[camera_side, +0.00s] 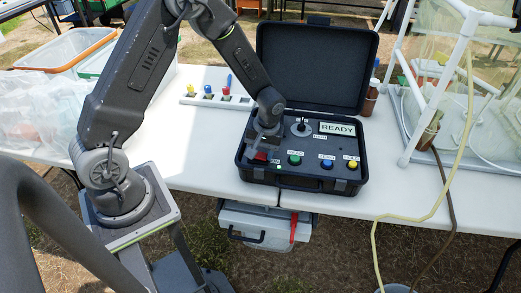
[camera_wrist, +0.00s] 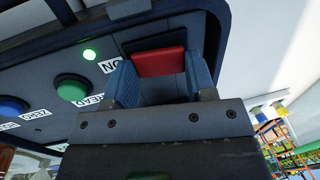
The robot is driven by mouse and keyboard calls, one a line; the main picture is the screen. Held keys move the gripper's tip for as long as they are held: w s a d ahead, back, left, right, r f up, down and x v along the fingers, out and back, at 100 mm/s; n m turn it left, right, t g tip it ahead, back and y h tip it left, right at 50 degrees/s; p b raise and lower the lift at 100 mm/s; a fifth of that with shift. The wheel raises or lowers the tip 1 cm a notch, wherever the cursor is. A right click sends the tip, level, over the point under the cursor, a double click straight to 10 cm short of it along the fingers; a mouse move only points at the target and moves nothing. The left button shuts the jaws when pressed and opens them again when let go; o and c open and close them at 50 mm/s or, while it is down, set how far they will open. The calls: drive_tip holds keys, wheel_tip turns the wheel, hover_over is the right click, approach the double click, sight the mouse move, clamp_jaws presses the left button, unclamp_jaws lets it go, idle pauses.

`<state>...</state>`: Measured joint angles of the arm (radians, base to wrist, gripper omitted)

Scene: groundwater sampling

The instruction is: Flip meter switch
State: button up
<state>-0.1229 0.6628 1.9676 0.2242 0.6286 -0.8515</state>
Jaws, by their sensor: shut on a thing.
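The meter is a black case (camera_side: 361,184) with its lid (camera_side: 318,68) standing open on the white table. Its red switch (camera_side: 262,156) is at the panel's left front. My gripper (camera_side: 264,145) reaches down onto it from above. In the wrist view, the red switch (camera_wrist: 159,62) sits between my two blue-grey fingers (camera_wrist: 161,72), which are shut on it. A green light (camera_wrist: 89,55) glows beside the ON label (camera_wrist: 110,64). The display (camera_side: 337,128) reads READY. Part of the switch is hidden by my fingers.
Green (camera_side: 294,160), blue (camera_side: 327,165) and yellow (camera_side: 351,165) buttons line the panel's front. A round fitting (camera_side: 301,127) is behind them. A rack with coloured caps (camera_side: 220,98) stands behind left, a brown bottle (camera_side: 370,101) and white pipe frame (camera_side: 430,95) at right.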

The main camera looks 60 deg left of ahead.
drive_tip(key=shift+s+a+t+h, duration=0.1)
drive_tip(key=shift+s+t+h, duration=0.15)
drive_tip(key=shift+t+h, duration=0.65)
drive_tip(key=o, duration=0.9)
drive_tip(key=shift+a, duration=0.1)
drive_tip(key=shift+o, duration=0.2)
wheel_tip(320, 180, up, 14)
drive_tip(key=shift+s+a, duration=0.3)
drive_tip(key=shift+a, duration=0.05)
drive_tip(key=shift+f, duration=0.1)
